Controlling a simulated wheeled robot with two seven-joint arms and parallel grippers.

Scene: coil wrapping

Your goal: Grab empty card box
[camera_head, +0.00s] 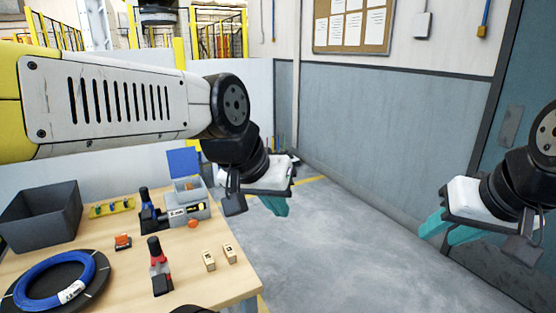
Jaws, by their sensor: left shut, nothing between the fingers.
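No box that is clearly an empty card box shows. Two small tan blocks or boxes stand near the table's right edge, one (209,261) left of the other (229,253); I cannot tell whether they are hollow. My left gripper (275,206), with teal fingers, is shut and empty beyond the table's right edge, over the floor and apart from everything on the table. My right gripper (447,229), also teal-fingered, hangs at the far right over the floor, with nothing seen in it; its opening is unclear.
Grey floor (335,240) is clear.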

